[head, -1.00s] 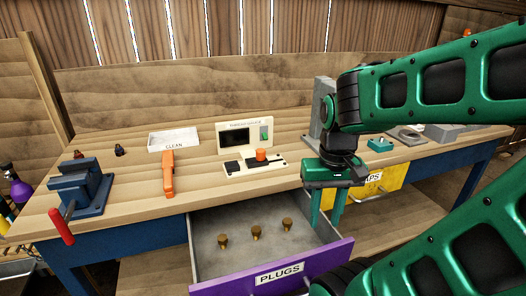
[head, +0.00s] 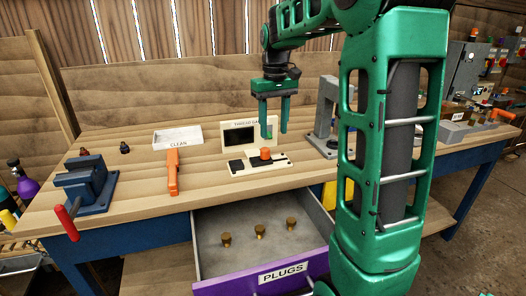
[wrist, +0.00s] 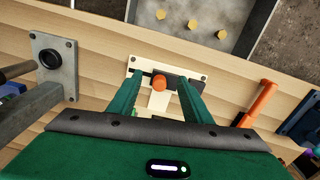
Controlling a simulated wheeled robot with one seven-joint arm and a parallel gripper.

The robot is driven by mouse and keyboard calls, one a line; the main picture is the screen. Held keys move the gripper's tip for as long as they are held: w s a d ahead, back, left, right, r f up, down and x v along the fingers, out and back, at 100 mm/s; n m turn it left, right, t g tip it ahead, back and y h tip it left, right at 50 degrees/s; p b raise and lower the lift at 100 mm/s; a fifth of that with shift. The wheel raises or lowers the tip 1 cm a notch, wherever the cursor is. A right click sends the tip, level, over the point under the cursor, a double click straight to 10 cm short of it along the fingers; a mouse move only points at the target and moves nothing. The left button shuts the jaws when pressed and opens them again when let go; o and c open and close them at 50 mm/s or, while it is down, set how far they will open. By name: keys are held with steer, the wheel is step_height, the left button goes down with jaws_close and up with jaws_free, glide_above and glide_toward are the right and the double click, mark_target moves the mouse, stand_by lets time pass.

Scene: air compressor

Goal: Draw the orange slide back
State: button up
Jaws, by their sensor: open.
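The orange slide (head: 265,154) is a small orange knob on the front part of the cream gauge unit (head: 245,170), which has a dark screen and stands on the bench. My gripper (head: 273,136) is open and empty, pointing down above the unit with its fingertips near the screen and a little above the knob. In the wrist view the orange slide (wrist: 159,83) shows between the two green fingers of my gripper (wrist: 157,84), apart from both. My gripper hides part of the unit there.
An open drawer marked PLUGS (head: 284,272) with brass plugs (head: 260,231) juts out below. An orange-handled tool (head: 173,172), a CLEAN tray (head: 178,138) and a blue vise (head: 85,184) stand to the left. A grey stand (head: 327,112) is close on the right.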

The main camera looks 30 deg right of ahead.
mark_target(265, 148)
steer(key=w, duration=0.5)
steer(key=shift+n, duration=0.4)
step_height(265, 148, down, 11)
steer(key=shift+d+r, duration=0.15)
jaws_close()
